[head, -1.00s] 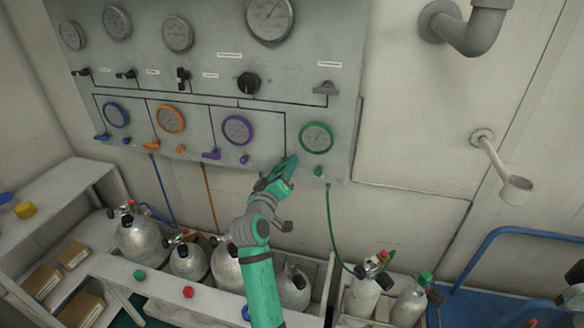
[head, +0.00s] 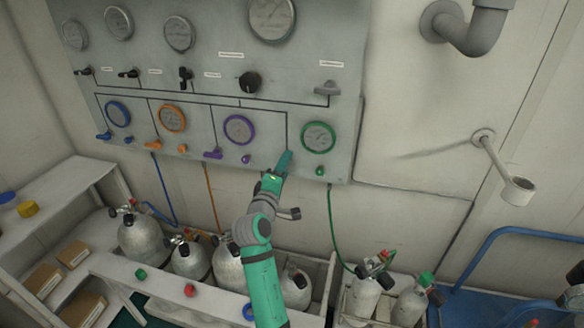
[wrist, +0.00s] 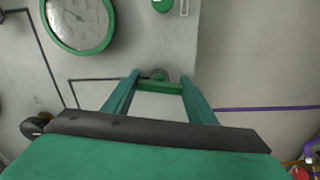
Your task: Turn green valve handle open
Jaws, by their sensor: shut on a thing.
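The green valve handle (wrist: 160,87) is a short green bar on a small grey pivot, in the wrist view. It lies crosswise between the fingertips of my gripper (wrist: 159,91), which is shut on it. In the head view, my gripper (head: 283,163) is at the panel's lower edge, left of and below the green-ringed gauge (head: 318,137). The gripper hides the handle there. The same gauge shows at upper left in the wrist view (wrist: 80,22).
The grey panel (head: 210,60) carries other gauges and blue, orange and purple handles to the left. A small green knob (head: 320,171) sits right of my gripper. Several cylinders (head: 145,240) stand below. A green hose (head: 332,225) hangs from the panel.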

